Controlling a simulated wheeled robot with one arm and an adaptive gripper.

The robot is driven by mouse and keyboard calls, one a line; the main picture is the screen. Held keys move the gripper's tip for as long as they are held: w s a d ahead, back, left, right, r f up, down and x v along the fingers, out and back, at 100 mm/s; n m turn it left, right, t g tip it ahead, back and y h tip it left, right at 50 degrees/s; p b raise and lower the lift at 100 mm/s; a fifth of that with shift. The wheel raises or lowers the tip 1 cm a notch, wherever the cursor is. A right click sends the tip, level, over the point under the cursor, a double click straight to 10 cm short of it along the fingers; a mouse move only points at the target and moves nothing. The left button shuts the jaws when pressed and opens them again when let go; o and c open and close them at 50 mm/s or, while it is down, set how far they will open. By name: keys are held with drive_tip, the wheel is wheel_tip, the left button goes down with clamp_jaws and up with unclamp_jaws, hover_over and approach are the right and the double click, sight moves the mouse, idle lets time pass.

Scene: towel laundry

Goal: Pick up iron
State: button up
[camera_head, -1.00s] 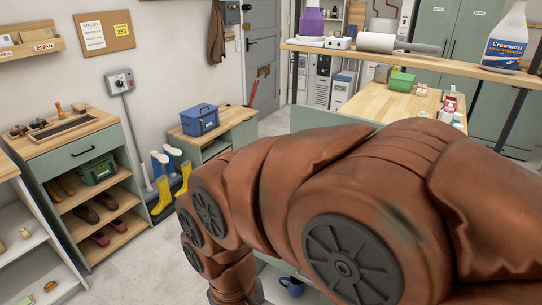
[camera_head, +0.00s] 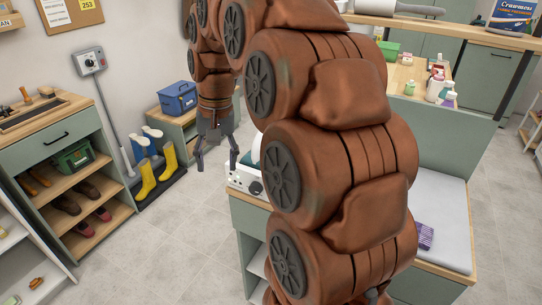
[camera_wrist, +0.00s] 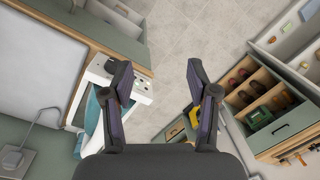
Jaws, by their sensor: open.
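My gripper (camera_head: 217,158) hangs open and empty, fingers pointing down, just left of the work table in the head view. In the wrist view its two dark fingers (camera_wrist: 158,75) are spread with floor between them. A white box with a dark knob (camera_head: 245,179) stands at the table's left end; it also shows beside the left finger in the wrist view (camera_wrist: 140,88). A white and teal object (camera_wrist: 93,111) sits by this box, partly hidden by the finger. It may be the iron, but its shape is unclear. My arm hides much of this spot in the head view.
The table has a grey pad (camera_head: 440,210) and a folded purple cloth (camera_head: 425,235). A raised shelf (camera_head: 440,31) runs behind. A blue toolbox (camera_head: 178,99), yellow boots (camera_head: 147,178) and a shoe cabinet (camera_head: 58,153) stand left. The floor (camera_head: 170,235) between is clear.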

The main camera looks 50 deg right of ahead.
drive_tip(key=w+d+r+m+t+b, duration=0.1)
drive_tip(key=w+d+m, duration=0.25)
drive_tip(key=d, duration=0.95)
drive_tip(key=w+d+r+m+t+b, duration=0.15)
drive_tip(key=d+m, duration=0.25)
drive_tip(key=d, duration=0.9)
drive_tip(key=shift+g+h, duration=0.25)
drive_tip(key=shift+h, duration=0.05)
drive_tip(key=shift+w+a+f+p, duration=0.2)
drive_tip(key=shift+w+f+p, duration=0.25)
drive_tip(key=shift+f, duration=0.9)
drive_tip(key=shift+w+a+f+p, duration=0.15)
drive_tip(key=shift+w+f+p, duration=0.35)
drive_tip(key=shift+f, duration=0.9)
drive_tip(key=shift+w+a+f+p, duration=0.2)
drive_tip(key=shift+w+f+p, duration=0.25)
drive_tip(key=shift+f, duration=0.9)
drive_tip(key=shift+c, duration=0.2)
clamp_jaws()
